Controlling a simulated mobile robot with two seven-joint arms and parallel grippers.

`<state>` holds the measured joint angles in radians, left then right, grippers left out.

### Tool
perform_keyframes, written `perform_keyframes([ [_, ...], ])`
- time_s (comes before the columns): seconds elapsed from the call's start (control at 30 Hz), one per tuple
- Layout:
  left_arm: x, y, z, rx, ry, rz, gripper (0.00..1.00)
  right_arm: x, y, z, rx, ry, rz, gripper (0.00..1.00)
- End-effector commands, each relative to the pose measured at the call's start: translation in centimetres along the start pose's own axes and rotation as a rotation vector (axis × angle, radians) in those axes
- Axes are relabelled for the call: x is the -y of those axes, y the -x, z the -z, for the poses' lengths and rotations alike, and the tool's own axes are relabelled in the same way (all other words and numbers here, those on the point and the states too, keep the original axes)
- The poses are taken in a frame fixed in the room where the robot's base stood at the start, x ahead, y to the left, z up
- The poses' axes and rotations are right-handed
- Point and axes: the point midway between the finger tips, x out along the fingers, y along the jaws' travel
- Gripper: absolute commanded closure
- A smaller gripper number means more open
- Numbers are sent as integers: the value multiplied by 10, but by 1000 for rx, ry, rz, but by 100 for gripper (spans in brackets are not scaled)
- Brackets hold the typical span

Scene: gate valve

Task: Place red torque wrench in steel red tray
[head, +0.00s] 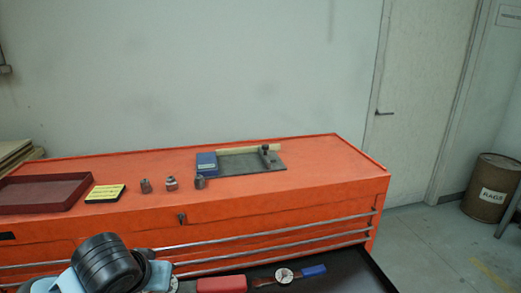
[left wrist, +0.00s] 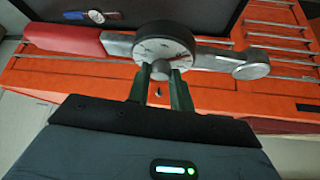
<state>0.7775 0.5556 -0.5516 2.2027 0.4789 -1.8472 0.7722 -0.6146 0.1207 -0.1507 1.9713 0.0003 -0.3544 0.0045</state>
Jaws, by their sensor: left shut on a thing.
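The red torque wrench (left wrist: 120,46) has a red handle, a round dial and a steel head. My left gripper (left wrist: 160,78) is shut on the knob at its dial and holds it lengthwise across the left wrist view. In the head view its red handle (head: 222,285) shows at the bottom edge, beside my left arm, which hides much of the rest. The steel red tray (head: 75,193) is dark red and empty, on the left of the orange chest's top. My right gripper is not in view.
The orange chest (head: 330,165) carries a yellow-black pad (head: 105,193), several small metal fittings (head: 171,183) and a dark mat (head: 240,168) with a blue box (head: 207,162). An open dark drawer (head: 345,270) holds a blue-handled dial wrench (head: 313,270).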

Motion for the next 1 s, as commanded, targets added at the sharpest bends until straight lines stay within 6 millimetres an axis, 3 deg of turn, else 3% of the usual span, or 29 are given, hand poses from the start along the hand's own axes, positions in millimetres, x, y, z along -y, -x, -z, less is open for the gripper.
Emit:
perform_keyframes([
  [0.2,1,5,4,-7,0,-3,100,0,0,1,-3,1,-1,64],
  [0.37,1,-1,-4,-5,3,-4,100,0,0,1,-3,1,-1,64],
  [0.57,0,-25,-42,3,11,-9,100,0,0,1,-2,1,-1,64],
  [0.7,-1,-44,-81,4,14,-9,100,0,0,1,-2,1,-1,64],
  [1.0,0,-63,-151,-1,9,-6,100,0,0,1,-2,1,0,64],
])
